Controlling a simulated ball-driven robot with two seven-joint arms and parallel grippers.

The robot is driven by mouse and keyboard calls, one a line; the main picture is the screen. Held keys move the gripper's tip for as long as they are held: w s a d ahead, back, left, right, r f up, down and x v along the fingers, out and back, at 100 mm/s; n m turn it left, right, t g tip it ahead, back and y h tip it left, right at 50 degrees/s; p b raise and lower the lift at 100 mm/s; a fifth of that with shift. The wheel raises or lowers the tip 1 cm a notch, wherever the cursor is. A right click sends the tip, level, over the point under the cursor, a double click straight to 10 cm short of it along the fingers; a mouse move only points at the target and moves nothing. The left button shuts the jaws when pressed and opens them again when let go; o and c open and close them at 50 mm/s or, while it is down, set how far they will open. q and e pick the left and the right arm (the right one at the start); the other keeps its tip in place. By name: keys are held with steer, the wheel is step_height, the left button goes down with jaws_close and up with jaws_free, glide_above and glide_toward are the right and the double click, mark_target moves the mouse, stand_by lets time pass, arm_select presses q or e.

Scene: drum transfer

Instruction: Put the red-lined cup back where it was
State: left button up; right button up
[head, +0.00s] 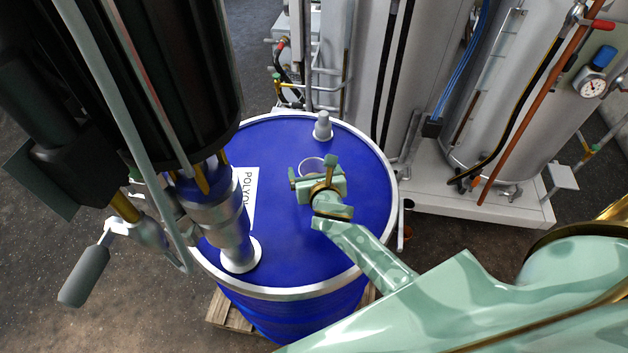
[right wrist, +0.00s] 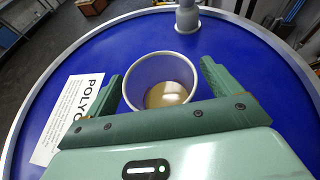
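A white-rimmed cup (head: 305,161) stands on the blue drum lid (head: 355,185), right of the paper label. In the right wrist view the cup (right wrist: 133,92) is pale, with a tan, shiny bottom or content. No red lining can be made out. My right gripper (head: 312,172) is open above the lid. In the right wrist view its green fingers (right wrist: 161,78) lie to either side of the cup, with a gap on each side. The arm hides part of the cup in the head view. My left gripper is not in view.
A large black pump (head: 175,65) with a metal spout stands over the drum's left side. A grey bung fitting (head: 322,127) rises at the lid's back. The paper label (head: 250,195) lies left of the cup. Tanks with pipes (head: 540,110) stand behind. The lid's right side is clear.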

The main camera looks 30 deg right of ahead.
steer(key=c, duration=1.1)
steer(key=shift+r, duration=0.1)
